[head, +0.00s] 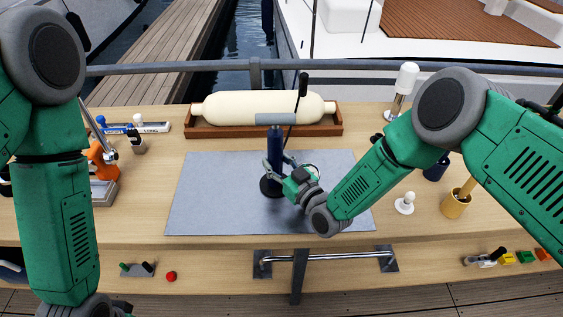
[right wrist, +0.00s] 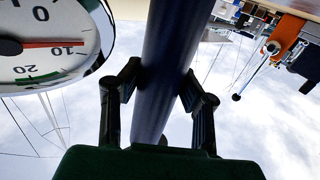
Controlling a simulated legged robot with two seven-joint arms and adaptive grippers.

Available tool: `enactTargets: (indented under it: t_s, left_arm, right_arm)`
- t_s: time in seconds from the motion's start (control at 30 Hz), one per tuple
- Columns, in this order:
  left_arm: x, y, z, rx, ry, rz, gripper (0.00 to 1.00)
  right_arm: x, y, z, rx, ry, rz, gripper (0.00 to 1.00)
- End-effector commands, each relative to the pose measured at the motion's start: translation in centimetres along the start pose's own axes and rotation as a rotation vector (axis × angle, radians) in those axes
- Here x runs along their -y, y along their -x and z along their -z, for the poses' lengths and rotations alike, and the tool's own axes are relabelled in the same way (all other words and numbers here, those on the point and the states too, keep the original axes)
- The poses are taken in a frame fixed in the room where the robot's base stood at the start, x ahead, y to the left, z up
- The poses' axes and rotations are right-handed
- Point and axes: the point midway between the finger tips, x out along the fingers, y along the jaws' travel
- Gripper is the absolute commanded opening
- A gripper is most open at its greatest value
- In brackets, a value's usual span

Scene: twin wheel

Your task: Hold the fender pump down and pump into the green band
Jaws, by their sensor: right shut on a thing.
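My right gripper (head: 277,164) is shut around the barrel. In the right wrist view, its two black fingers press the blue barrel (right wrist: 168,70) from both sides. A white gauge (right wrist: 45,45) shows there, upside down or tilted, with a red needle near 10 and a green band by 20. The cream fender (head: 235,106) lies in a wooden cradle behind the pump. My left gripper is outside the picture.
The grey mat (head: 210,200) lies on a wooden bench. A grey rail (head: 200,69) runs behind. The mat's left half is clear.

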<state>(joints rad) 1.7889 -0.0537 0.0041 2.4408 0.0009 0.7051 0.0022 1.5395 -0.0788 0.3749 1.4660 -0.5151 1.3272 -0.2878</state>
Motion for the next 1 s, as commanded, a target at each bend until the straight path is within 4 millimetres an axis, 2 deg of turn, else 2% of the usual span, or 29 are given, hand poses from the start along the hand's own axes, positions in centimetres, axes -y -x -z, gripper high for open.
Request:
enactTargets:
  t_s: [0.13,0.17,0.2,0.23,0.47,1.0]
  left_arm:
    - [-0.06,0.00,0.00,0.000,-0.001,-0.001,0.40]
    - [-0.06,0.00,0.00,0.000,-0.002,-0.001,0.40]
    - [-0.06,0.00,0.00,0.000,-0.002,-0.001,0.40]
    - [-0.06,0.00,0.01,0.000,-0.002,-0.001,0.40]
    - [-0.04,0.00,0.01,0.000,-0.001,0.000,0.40]
    - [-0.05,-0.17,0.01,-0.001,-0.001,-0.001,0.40]
  right_arm:
    - [0.11,-0.07,-0.11,0.004,0.003,-0.001,0.00]
    - [0.21,-0.14,-0.12,0.005,0.004,-0.001,0.23]
    - [0.36,-0.24,-0.14,0.007,0.005,0.000,0.09]
    - [0.45,-0.30,-0.15,0.007,0.006,0.000,0.00]
    - [0.84,-0.54,-0.19,0.010,0.008,0.000,0.00]
    - [0.20,-0.09,-0.36,0.008,0.004,-0.001,0.00]
